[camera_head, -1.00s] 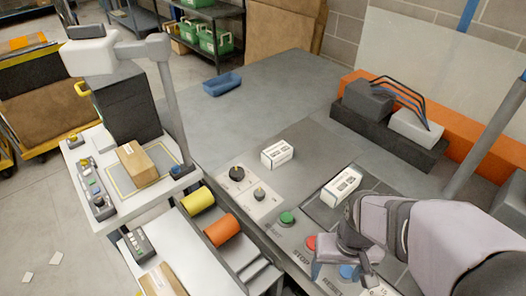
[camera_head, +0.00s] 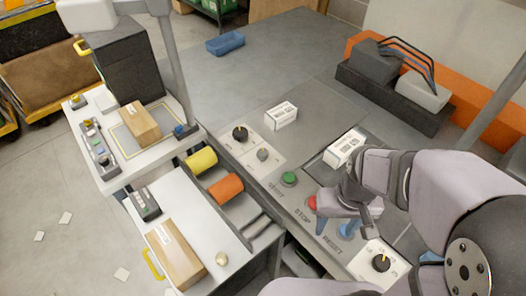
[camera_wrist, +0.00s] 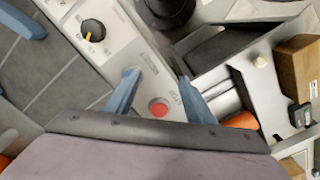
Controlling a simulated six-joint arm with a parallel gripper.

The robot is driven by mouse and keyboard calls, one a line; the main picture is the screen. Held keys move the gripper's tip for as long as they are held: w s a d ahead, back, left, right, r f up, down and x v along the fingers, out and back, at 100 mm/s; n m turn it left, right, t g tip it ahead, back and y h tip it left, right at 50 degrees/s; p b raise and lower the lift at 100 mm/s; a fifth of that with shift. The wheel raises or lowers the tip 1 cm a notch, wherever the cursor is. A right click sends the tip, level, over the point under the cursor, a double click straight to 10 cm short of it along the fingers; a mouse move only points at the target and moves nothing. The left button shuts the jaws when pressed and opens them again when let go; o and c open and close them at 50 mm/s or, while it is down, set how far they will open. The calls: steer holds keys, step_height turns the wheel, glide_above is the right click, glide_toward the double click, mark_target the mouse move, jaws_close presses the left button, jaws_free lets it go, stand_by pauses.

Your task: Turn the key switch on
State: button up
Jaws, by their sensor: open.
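Two round controls sit on a light panel at the left end of the console: a black knob (camera_head: 240,133) and a smaller grey round control (camera_head: 263,155). The smaller one looks most like a key switch, but it is too small to be sure. Another black knob (camera_head: 381,263) with a yellow mark is on a panel at the near right; a marked knob (camera_wrist: 92,30) also shows in the wrist view. My gripper (camera_head: 335,226) is open and empty, low over the console by the STOP and RESET labels. In the wrist view, the red button (camera_wrist: 158,107) shows between its blue fingers.
A green button (camera_head: 289,179) and the red button (camera_head: 311,203) lie between the left panel and my gripper. White boxes (camera_head: 281,115) (camera_head: 345,147) stand behind them. The grey tabletop behind is largely clear.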

steer(key=w+a+n+y+b, duration=0.1)
steer(key=w+a+n+b, duration=0.15)
steer(key=w, duration=0.45)
steer(key=w+a+n+y+b, duration=0.1)
steer(key=w+a+n, duration=0.3)
steer(key=w, duration=0.4)
steer(key=n+t+y+b, duration=0.2)
steer(key=n, duration=0.6)
glide_toward(263, 152)
steer(key=f, duration=0.1)
steer(key=shift+m, duration=0.25)
steer(key=shift+p+x, duration=1.1)
steer(key=shift+x, duration=2.75)
steer(key=shift+a, duration=0.15)
steer(key=c, duration=1.1)
